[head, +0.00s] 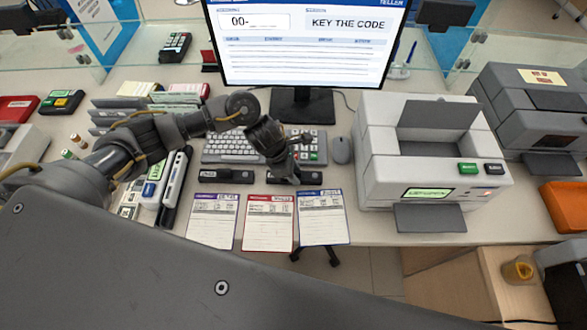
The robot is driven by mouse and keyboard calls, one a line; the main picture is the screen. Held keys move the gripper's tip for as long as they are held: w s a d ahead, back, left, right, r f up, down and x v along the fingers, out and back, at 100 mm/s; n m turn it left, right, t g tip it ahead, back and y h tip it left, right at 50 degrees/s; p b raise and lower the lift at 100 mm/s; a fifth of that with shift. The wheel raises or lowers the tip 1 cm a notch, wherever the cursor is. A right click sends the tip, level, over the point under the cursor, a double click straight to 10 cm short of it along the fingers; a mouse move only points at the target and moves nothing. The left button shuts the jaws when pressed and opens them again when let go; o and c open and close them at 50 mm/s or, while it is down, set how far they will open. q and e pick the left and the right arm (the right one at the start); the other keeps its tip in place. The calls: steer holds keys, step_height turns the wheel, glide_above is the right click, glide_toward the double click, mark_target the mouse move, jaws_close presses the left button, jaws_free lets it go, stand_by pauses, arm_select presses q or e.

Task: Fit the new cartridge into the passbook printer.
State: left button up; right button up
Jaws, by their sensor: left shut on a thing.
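The passbook printer (378,165) is the large pale grey machine on the right half of the counter. A dark grey lid panel stands at its top, and a lit green display and a dark front tray show on its front. My left gripper (284,168) is in front of the keyboard, left of the printer and apart from it. It points down and is shut on a small dark thing that looks like the cartridge. The fingers and the dark background hide most of its shape. My right gripper is not in view.
A monitor (305,50) stands behind the keyboard (228,147). A mouse (341,150) lies between keyboard and printer. Several paper slips (268,225) lie along the front edge. Another grey machine (520,105) and an orange tray (565,205) are at the right. A glass screen runs behind.

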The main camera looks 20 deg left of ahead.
arm_select(q)
steer(key=shift+f, duration=0.1)
steer(key=shift+f, duration=0.1)
steer(key=o, duration=1)
steer(key=shift+r, duration=0.25)
steer(key=b+v, duration=0.1)
steer(key=v, duration=1)
steer(key=shift+r, duration=0.4)
steer(key=shift+a, duration=0.15)
